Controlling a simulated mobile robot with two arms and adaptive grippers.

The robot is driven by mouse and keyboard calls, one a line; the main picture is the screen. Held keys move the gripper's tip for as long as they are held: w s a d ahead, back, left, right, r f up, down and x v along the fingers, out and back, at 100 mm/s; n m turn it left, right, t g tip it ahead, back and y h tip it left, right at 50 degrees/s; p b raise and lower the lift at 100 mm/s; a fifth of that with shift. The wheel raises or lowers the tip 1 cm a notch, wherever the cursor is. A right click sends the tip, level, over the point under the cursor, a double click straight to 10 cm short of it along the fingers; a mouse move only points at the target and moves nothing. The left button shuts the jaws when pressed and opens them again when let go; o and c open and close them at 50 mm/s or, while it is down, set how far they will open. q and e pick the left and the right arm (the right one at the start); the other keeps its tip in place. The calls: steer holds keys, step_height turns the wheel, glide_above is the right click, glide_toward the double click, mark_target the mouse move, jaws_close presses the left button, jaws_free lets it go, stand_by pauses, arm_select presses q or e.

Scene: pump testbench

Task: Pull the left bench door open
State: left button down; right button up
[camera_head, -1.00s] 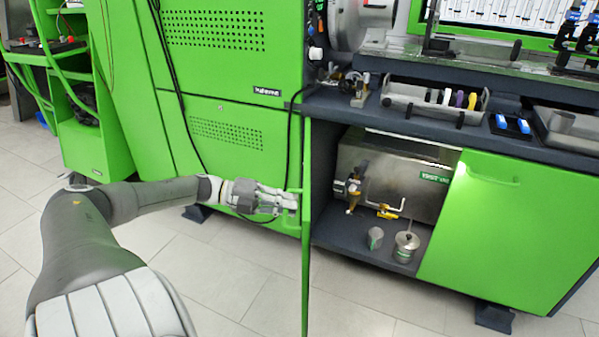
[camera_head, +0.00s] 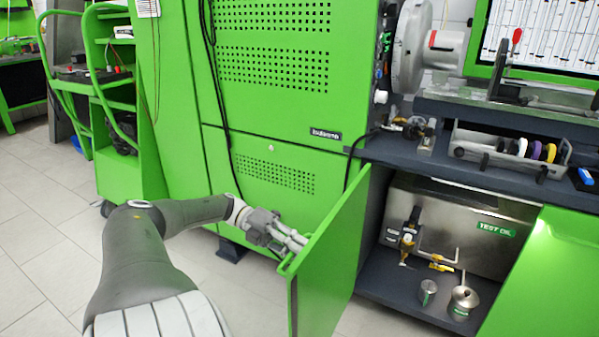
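The left bench door (camera_head: 335,262) is green and stands swung wide out from the bench, past edge-on, with its inner face showing. My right gripper is not in view.
The open compartment holds a steel test oil tank (camera_head: 455,228), brass fittings and two small metal cups (camera_head: 463,300). The right bench door (camera_head: 545,285) is shut. A tall green cabinet (camera_head: 290,90) stands behind my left arm. Tiled floor (camera_head: 40,250) is clear at left.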

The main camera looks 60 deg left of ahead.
arm_select(q)
steer(key=c, duration=1.5)
jaws_free()
steer(key=shift+w, duration=0.1)
steer(key=shift+v, duration=3.7)
